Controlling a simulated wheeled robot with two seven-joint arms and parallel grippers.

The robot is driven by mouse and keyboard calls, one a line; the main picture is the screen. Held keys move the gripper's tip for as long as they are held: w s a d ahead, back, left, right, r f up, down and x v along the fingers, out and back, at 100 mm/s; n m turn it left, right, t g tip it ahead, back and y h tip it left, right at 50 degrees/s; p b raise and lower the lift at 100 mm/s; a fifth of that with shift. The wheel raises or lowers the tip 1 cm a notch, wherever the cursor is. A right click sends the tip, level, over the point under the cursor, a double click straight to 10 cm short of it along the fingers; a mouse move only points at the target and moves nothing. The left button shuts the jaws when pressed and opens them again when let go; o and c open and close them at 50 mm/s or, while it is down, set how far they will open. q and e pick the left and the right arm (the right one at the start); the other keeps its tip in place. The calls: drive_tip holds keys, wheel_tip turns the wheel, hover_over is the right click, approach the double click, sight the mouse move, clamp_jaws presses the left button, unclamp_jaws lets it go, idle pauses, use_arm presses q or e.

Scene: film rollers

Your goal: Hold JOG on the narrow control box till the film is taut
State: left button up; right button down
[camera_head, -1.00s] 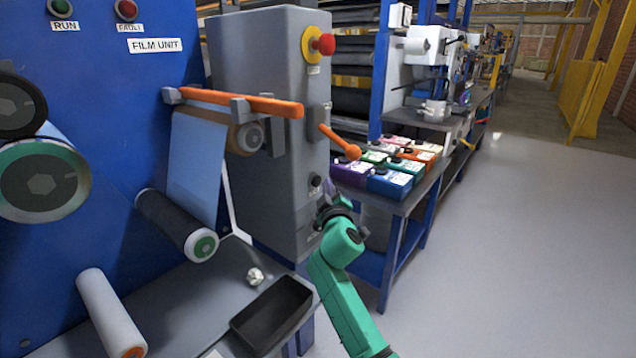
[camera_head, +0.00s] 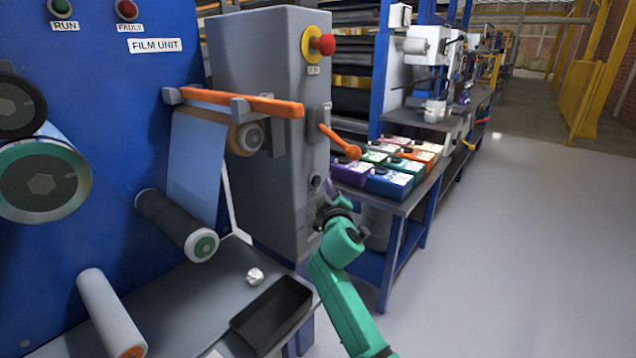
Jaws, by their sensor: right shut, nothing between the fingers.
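The narrow control box (camera_head: 258,95) is a tall grey cabinet in the middle of the head view. It carries a red mushroom button (camera_head: 323,45) on a yellow collar, an orange lever (camera_head: 340,142), and a small dark button (camera_head: 316,182) low on its right face. My right gripper (camera_head: 323,205) is shut and empty, close to that face just below the dark button. Contact cannot be told, and the labels there are too small to read. The pale blue film (camera_head: 194,165) hangs as a sheet below the orange bar. My left gripper is not in view.
The blue film unit panel (camera_head: 120,110) with rollers (camera_head: 112,315) fills the left. A black tray (camera_head: 272,312) and a crumpled white piece (camera_head: 254,276) lie on the grey bench. A table with coloured boxes (camera_head: 391,182) stands behind my right arm. Floor at right is clear.

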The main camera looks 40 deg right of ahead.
drive_tip(key=shift+w, duration=0.1)
drive_tip(key=shift+w+a, duration=0.15)
drive_tip(key=shift+w, duration=0.15)
drive_tip(key=shift+w+a+b, duration=0.15)
drive_tip(key=shift+w+b, duration=0.3)
drive_tip(key=shift+b, duration=0.05)
idle(2.2)
idle(1.6)
drive_tip(key=shift+s+d+p, duration=0.25)
drive_tip(key=shift+s+p, duration=0.2)
drive_tip(key=shift+s, duration=0.4)
drive_tip(key=s, duration=0.1)
drive_tip(key=s+d+p, duration=0.1)
drive_tip(key=s, duration=0.1)
drive_tip(key=s+p, duration=0.1)
drive_tip(key=shift+s+d, duration=0.25)
drive_tip(key=shift+s, duration=0.15)
